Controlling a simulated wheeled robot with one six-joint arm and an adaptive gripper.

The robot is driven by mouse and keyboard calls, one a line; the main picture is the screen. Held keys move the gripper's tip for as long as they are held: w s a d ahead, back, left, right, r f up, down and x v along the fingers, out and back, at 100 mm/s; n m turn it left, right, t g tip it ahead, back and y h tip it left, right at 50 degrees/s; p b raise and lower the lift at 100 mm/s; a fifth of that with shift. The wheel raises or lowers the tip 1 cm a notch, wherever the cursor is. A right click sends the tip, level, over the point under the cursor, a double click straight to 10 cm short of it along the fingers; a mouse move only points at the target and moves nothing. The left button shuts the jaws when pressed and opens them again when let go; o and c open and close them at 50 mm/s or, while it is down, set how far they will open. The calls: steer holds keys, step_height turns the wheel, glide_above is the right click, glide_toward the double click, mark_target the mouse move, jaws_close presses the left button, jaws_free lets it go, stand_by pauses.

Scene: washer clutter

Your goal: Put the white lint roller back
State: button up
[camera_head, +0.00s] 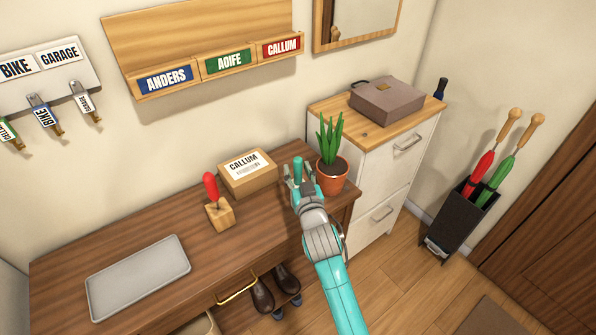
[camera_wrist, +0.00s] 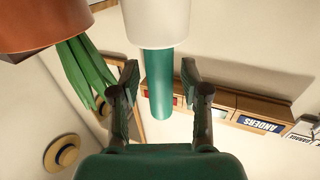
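The lint roller shows in the wrist view as a white roll (camera_wrist: 156,22) with a teal-green handle (camera_wrist: 158,85). That view is upside down. In the head view its teal handle (camera_head: 298,165) stands upright at the desk's right end; the white roll is hidden there behind my gripper. My gripper (camera_head: 299,174) is open, with a finger on either side of the handle. In the wrist view my gripper (camera_wrist: 165,88) shows gaps between handle and fingers. The roller's base is not visible.
A potted plant (camera_head: 332,174) stands close to my gripper's right. A CALLUM box (camera_head: 247,172), a red-handled item (camera_head: 211,188) in a wooden block (camera_head: 220,214) and a grey tray (camera_head: 138,277) are on the desk (camera_head: 200,260). A cabinet (camera_head: 374,160) bears a briefcase (camera_head: 387,101).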

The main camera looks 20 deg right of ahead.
steer(key=shift+r, duration=0.2)
steer(key=shift+s+f, duration=0.1)
steer(key=shift+s, duration=0.2)
steer(key=s, duration=1.1)
steer(key=shift+s+a, duration=0.15)
steer(key=shift+a, duration=0.3)
